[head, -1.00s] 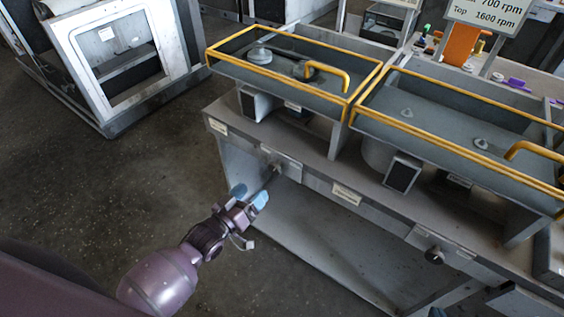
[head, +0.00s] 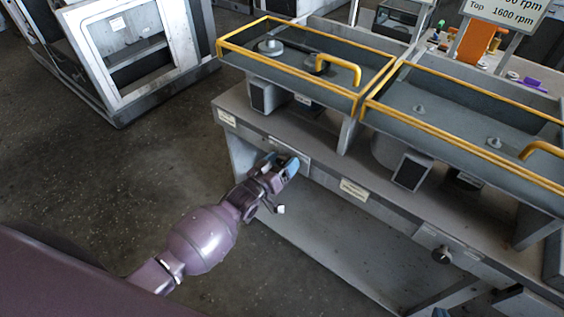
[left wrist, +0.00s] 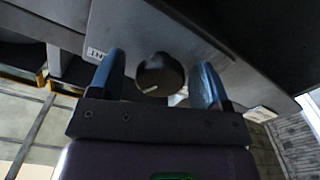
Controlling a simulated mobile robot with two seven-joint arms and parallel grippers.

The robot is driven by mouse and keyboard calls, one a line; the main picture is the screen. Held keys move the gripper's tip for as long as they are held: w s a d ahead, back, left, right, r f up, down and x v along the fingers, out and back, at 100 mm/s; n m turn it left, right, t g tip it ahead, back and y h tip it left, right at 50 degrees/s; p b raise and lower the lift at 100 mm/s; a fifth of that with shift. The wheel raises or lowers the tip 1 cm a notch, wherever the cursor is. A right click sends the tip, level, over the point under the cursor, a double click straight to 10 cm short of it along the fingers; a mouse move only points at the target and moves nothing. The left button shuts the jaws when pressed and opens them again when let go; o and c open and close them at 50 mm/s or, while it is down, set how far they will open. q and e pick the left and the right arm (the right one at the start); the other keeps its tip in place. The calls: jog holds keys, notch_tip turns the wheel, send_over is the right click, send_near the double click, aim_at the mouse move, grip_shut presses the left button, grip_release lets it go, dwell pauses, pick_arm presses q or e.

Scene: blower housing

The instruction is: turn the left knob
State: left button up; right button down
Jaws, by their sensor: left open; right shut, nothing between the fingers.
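The left knob (left wrist: 160,74) is round and dark with a pale mark on its face. In the left wrist view it sits between the two blue fingers of my left gripper (left wrist: 157,82), with gaps visible on both sides. The gripper is open. In the head view my left gripper (head: 280,165) is at the front panel below the left tray, and it hides the knob. A second dark knob (head: 441,254) is on the front panel further right.
Two yellow-railed trays (head: 318,74) stand on the grey bench. A label (head: 354,189) is on the bench front. A white-framed machine (head: 128,45) stands at the back left. The floor (head: 120,190) left of the bench is clear.

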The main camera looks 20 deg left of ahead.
jog(key=shift+s+f, duration=0.1)
jog(key=shift+s, duration=0.1)
pick_arm(q)
jog(key=c, duration=0.9)
pick_arm(e)
jog(key=shift+s+d+f, duration=0.1)
jog(key=shift+s+f, duration=0.2)
jog(key=shift+s, duration=0.05)
jog(key=shift+w+r, duration=0.1)
